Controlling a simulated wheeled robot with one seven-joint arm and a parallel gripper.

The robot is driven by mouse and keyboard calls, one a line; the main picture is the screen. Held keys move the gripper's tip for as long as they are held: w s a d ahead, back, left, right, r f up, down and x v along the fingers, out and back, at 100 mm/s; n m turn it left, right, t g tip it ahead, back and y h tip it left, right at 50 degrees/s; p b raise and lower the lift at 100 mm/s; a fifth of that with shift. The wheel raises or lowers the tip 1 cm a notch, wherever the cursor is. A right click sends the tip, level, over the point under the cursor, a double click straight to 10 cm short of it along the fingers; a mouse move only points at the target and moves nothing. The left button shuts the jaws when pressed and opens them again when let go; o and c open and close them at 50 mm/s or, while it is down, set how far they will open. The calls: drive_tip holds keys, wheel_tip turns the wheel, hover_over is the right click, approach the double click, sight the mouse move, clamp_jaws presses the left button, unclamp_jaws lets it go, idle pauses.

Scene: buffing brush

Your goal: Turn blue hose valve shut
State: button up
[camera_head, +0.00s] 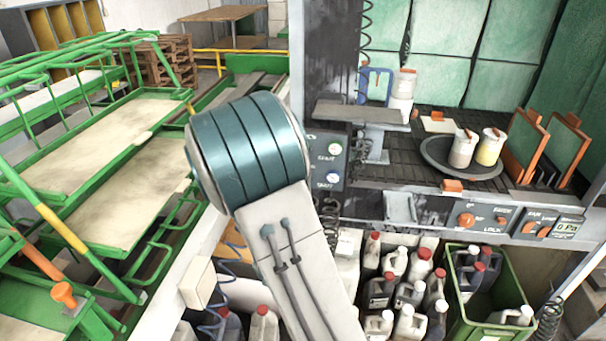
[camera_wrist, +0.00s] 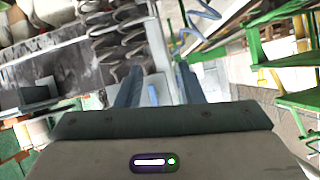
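My gripper (camera_wrist: 160,70) shows in the wrist view with its two blue-grey fingers apart. A small blue piece (camera_wrist: 153,95) shows between the fingers in front of a pale surface; it may be the valve handle, but it is too small to be sure. I cannot tell whether a finger touches it. A light blue hose (camera_wrist: 203,10) shows beyond the fingers at the top. In the head view, blue coiled hose (camera_head: 209,328) hangs at the lower left of the bench, beside a pale box (camera_head: 197,283). My arm fills the middle there, and the gripper is hidden.
A bench with a control panel (camera_head: 480,219) stands at right. Several bottles (camera_head: 421,262) and a green crate (camera_head: 510,280) are under it. A round tray (camera_head: 440,160) holds two jars. Green racks (camera_head: 90,222) stand at left. Black coiled cable (camera_head: 331,215) hangs near my arm.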

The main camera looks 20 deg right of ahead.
drive_tip(key=d+r+n+t+h+p, duration=0.1)
drive_tip(key=d+r+t+h+p, duration=0.1)
drive_tip(key=d+r+t+h, duration=0.25)
drive_tip(key=p+x, duration=0.3)
drive_tip(key=x, duration=1)
drive_tip(key=shift+w+a+p, duration=0.2)
drive_tip(key=shift+w+p, duration=0.2)
clamp_jaws()
